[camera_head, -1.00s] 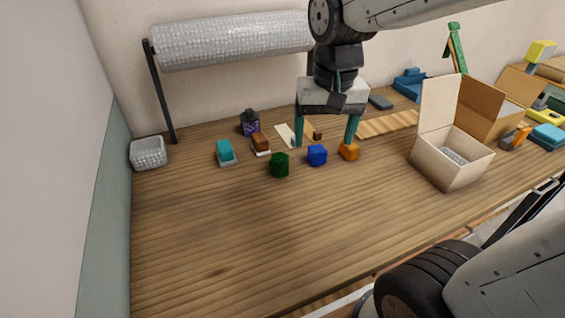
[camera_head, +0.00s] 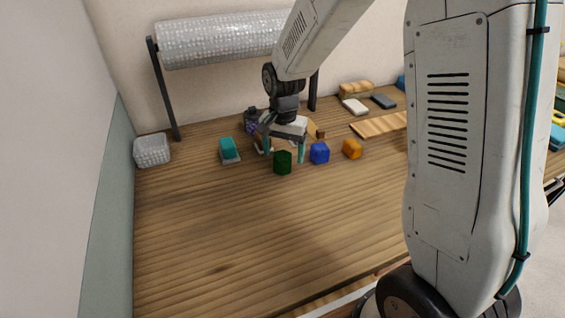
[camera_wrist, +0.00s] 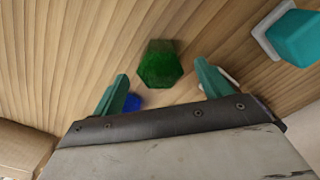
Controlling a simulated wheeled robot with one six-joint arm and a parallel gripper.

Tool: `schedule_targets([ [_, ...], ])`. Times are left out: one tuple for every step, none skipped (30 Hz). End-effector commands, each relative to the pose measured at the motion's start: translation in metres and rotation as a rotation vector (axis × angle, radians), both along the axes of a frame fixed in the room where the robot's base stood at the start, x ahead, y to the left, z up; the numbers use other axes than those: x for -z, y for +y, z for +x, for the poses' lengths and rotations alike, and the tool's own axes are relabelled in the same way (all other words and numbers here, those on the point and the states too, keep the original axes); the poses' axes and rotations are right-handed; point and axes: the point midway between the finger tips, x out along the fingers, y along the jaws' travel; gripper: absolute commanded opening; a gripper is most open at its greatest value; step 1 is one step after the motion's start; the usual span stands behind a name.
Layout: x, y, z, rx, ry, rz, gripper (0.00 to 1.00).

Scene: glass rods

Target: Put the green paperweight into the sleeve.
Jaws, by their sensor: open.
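The green paperweight (camera_head: 283,162) is a dark green faceted block standing on the wooden table. It also shows in the wrist view (camera_wrist: 160,66), between and just beyond the fingertips. My gripper (camera_head: 284,151) is open and empty, pointing down, with its teal fingers around the paperweight's position in the picture. The wrist view shows the two fingers (camera_wrist: 161,72) apart, not touching the paperweight. The exact height gap is hard to tell. A grey, bubble-textured open-topped sleeve (camera_head: 152,150) stands at the table's far left, well away from my gripper.
A blue block (camera_head: 320,153) stands close right of the paperweight, with an orange block (camera_head: 352,148) beyond. A teal block (camera_head: 229,148) is on the left. A bubble-wrap roll (camera_head: 220,40) hangs at the back. The front table area (camera_head: 240,225) is clear. My arm hides the right side.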

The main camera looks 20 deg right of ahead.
Motion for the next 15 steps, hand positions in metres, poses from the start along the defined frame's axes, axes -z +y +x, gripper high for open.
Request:
schedule_targets([
  [0.009,0.002,-0.002,-0.001,0.003,0.000,0.77],
  [0.014,0.003,-0.002,-0.001,0.004,0.000,0.77],
  [0.020,0.003,-0.003,-0.001,0.003,0.000,0.77],
  [0.024,0.003,-0.002,0.000,0.003,0.000,0.77],
  [0.028,0.003,-0.002,0.000,0.003,0.000,0.77],
  [0.032,0.003,-0.002,0.000,0.001,0.000,0.77],
  [0.034,0.003,-0.002,0.000,0.001,0.000,0.77],
  [0.036,0.003,-0.002,-0.001,0.001,0.000,0.77],
  [0.037,0.003,-0.002,-0.001,0.001,0.000,0.77],
  [0.038,0.003,-0.002,-0.001,0.001,-0.001,0.77],
  [0.038,0.003,-0.002,-0.001,0.000,0.000,0.77],
  [0.038,0.003,-0.002,-0.001,0.000,0.000,0.77],
  [0.038,0.003,-0.002,-0.001,0.000,0.000,0.77],
  [0.038,0.003,-0.002,-0.001,0.000,0.000,0.77],
  [0.038,0.003,-0.002,-0.001,0.000,0.000,0.77],
])
